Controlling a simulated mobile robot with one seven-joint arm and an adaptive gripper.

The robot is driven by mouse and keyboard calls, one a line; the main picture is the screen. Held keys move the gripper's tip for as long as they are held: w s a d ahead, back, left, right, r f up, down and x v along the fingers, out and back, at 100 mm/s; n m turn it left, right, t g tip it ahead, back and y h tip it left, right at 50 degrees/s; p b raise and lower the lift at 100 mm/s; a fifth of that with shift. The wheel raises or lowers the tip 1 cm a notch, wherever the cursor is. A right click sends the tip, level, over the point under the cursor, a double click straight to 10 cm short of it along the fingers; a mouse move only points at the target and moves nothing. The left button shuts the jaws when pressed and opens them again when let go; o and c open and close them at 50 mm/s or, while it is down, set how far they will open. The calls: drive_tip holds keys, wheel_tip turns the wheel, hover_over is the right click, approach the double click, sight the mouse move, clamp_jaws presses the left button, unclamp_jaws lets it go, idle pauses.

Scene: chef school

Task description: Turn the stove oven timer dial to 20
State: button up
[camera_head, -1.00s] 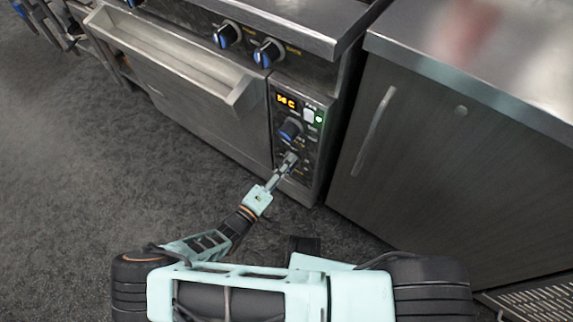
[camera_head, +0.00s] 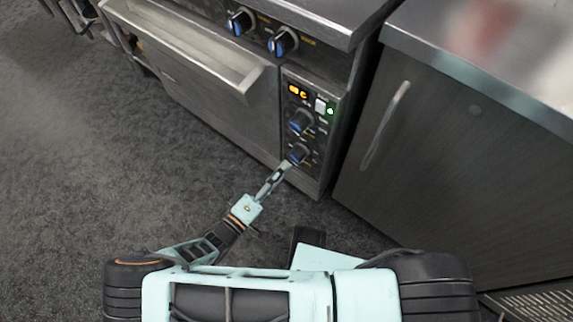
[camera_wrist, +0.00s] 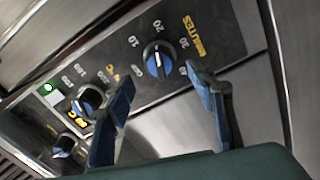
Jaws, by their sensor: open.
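The timer dial (camera_wrist: 158,60) is a round black and blue knob with a white line on its face. In the wrist view the numbers 10, 20 and 30, an OFF mark and the word MINUTES stand around it. I cannot clearly tell which mark the line points to. In the head view the timer dial (camera_head: 299,153) is the lowest knob on the oven panel. My gripper (camera_wrist: 161,78) is open. Its two fingers are on either side of the dial's line of approach, apart from the dial. In the head view my gripper (camera_head: 286,166) is just below and left of the dial.
Two stove knobs sit higher up. The oven door handle (camera_head: 190,45) juts out at left. A cabinet (camera_head: 430,150) stands at right. Grey floor is clear at left.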

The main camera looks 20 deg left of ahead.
sight(292, 161)
drive_tip(key=shift+s, duration=0.1)
drive_tip(key=s+a+n, duration=0.2)
drive_tip(key=s+n, duration=0.2)
drive_tip(key=n, duration=1.6)
drive_tip(key=b+x, duration=0.1)
drive_tip(key=x, duration=1)
drive_tip(key=shift+d, duration=0.2)
